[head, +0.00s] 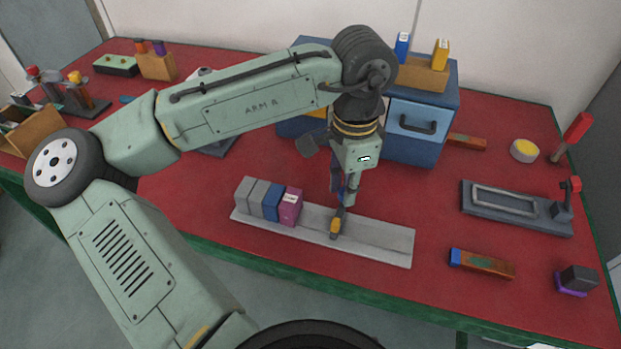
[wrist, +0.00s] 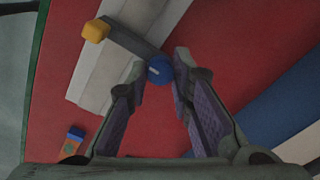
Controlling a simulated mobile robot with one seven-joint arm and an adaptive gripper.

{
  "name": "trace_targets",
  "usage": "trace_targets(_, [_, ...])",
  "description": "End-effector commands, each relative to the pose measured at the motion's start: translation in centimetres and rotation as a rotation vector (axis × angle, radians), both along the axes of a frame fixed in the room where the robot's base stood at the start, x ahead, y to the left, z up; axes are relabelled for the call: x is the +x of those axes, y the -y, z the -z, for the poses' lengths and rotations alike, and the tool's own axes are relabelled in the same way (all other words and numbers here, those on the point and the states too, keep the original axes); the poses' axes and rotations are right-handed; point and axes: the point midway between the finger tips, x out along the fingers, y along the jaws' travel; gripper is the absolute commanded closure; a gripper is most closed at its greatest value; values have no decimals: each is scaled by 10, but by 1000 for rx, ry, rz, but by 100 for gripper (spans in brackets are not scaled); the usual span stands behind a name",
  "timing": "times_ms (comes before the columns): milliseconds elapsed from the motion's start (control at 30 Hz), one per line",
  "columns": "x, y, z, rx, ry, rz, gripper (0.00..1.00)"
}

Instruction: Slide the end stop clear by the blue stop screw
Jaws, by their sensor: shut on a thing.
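The end stop is a dark grey bar with a yellow end (head: 335,227), lying across the pale grey rail (head: 385,245) in the head view. In the wrist view the end stop's bar (wrist: 130,40) crosses the rail (wrist: 95,75). The round blue stop screw (wrist: 159,70) sits at the bar's end between my fingertips. My gripper (wrist: 161,74) is shut on the blue stop screw; in the head view my gripper (head: 346,192) reaches down at the rail's far side. Two grey blocks, a blue block (head: 272,203) and a magenta block (head: 290,207) stand in a row on the rail's left part, left of the end stop.
A blue cabinet (head: 425,110) stands behind my gripper. A dark clamp fixture (head: 515,208) with a red-knobbed lever is at the right. A blue-ended orange-brown bar (head: 482,264) lies right of the rail. The rail right of the end stop is bare.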

Motion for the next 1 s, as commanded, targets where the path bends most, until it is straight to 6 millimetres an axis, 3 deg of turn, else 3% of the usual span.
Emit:
trace_targets(533, [-8,27,-1,-1,2,2,96])
trace_targets(567, [-8,27,-1,-1,2,1,79])
trace_targets(900, [-8,26,0,-1,1,0,56])
trace_targets(1000, [-8,26,0,-1,1,1,56])
